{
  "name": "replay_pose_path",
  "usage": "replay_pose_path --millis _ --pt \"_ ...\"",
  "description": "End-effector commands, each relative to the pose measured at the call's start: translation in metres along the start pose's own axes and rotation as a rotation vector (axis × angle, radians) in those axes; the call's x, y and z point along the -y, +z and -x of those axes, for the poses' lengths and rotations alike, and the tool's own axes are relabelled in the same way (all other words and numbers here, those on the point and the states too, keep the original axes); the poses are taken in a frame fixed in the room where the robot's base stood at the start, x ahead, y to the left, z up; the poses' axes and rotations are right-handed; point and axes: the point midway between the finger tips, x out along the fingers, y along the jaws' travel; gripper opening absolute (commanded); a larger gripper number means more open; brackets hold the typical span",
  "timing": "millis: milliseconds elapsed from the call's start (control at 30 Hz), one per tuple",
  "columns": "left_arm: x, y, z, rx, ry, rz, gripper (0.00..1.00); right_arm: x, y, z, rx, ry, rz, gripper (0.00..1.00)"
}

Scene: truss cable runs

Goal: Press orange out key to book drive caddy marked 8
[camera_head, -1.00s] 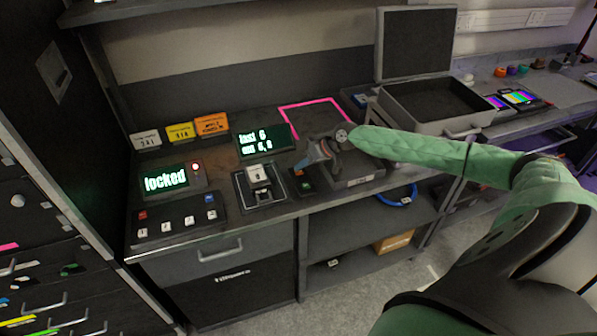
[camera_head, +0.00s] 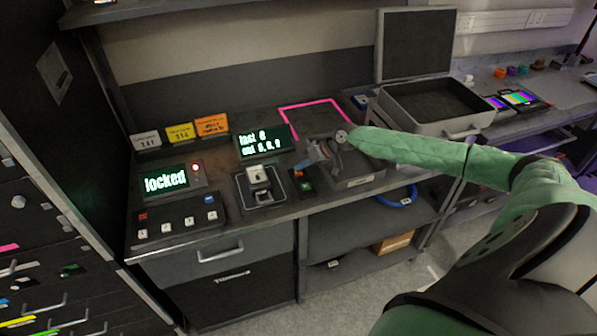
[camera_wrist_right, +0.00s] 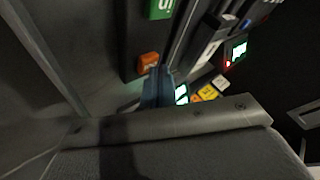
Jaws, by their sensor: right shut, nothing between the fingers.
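The orange key (camera_head: 299,174) is on a small dark key unit on the bench, above a green key (camera_head: 306,187). In the right wrist view, the orange key (camera_wrist_right: 148,62) and the green key (camera_wrist_right: 160,9) show larger. My right gripper (camera_head: 309,164) is shut and empty, its fingertips close beside the orange key; I cannot tell whether they touch it. A pale-topped caddy (camera_head: 258,175) sits in the dark reader left of the keys; its mark is too small to read. The green-text display (camera_head: 264,142) behind seems to read "last 8", with several numbers after "out". My left gripper is out of view.
A "locked" display (camera_head: 165,181) and a panel with several buttons (camera_head: 178,222) stand at the left. White, yellow and orange cards (camera_head: 180,132) stand behind. A pink outlined area (camera_head: 312,104) is empty. An open case (camera_head: 440,104) stands at the right.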

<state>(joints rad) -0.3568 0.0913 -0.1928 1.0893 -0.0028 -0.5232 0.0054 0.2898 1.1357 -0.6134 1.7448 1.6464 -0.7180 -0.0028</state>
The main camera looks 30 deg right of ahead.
Motion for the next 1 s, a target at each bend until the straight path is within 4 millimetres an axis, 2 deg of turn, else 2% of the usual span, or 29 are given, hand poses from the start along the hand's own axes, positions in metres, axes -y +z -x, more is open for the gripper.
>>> replay_pose_path --millis 200,633,1000 --pt "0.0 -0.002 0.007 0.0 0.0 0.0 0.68 0.006 -0.006 0.008 0.0 0.0 0.0 0.0" --pt "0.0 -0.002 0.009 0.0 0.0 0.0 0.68 0.007 -0.007 0.01 -0.001 0.0 0.0 0.0" --pt "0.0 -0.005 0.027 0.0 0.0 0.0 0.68 0.021 -0.022 0.03 -0.001 0.0 0.001 0.0"
